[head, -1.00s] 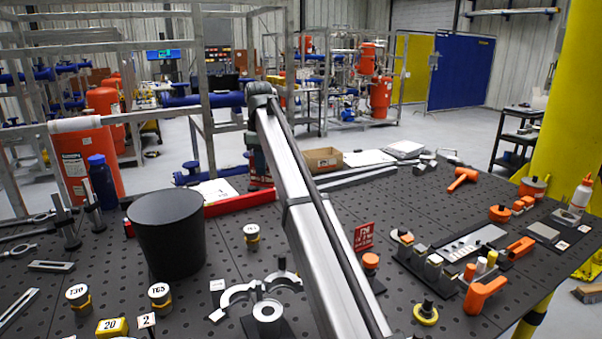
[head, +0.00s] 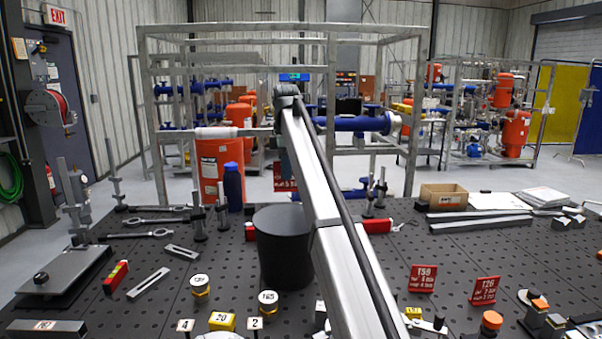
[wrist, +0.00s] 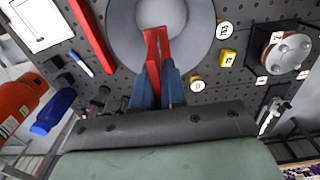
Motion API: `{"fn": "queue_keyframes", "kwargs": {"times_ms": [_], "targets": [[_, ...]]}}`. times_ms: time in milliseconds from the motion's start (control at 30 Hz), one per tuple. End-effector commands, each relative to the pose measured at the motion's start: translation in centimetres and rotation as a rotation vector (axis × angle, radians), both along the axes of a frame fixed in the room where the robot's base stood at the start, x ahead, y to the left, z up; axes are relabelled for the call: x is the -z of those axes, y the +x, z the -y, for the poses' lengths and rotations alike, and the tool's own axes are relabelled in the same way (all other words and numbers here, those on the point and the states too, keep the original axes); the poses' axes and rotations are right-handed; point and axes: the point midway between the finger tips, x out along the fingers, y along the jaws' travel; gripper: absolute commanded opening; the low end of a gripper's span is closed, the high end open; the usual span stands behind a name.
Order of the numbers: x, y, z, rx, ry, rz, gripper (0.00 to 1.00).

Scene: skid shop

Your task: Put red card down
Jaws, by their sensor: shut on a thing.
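My gripper (wrist: 158,85) is shut on a red card (wrist: 157,45), its blue fingers on either side of it. In the wrist view the card stands out in front of the fingertips and overlaps the round black bin (wrist: 202,22). In the head view the card (head: 284,184) shows beyond and above the bin (head: 283,262), partly hidden by my arm. It appears held in the air, but its exact height cannot be told. Two other red cards, T59 (head: 422,279) and T26 (head: 484,290), stand upright on the table at the right.
The perforated dark table (head: 215,262) carries wrenches, round yellow-based markers (head: 200,285), a yellow block (head: 222,321) and metal stands (head: 198,220). A blue bottle (head: 233,186) stands behind. A cardboard box (head: 444,196) and metal bars (head: 480,223) lie at the back right.

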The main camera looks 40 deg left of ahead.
Motion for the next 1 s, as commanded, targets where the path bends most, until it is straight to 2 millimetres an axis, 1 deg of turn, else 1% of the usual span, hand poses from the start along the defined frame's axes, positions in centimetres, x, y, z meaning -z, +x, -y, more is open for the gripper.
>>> {"fn": "queue_keyframes", "kwargs": {"times_ms": [167,367,1000], "targets": [[0.5,-0.1,0.0,-0.002,-0.001,-0.001,0.00],[1.8,-0.1,0.0,-0.001,-0.004,-0.003,0.00],[7.9,-0.1,0.1,-0.001,-0.007,-0.006,0.00]]}}
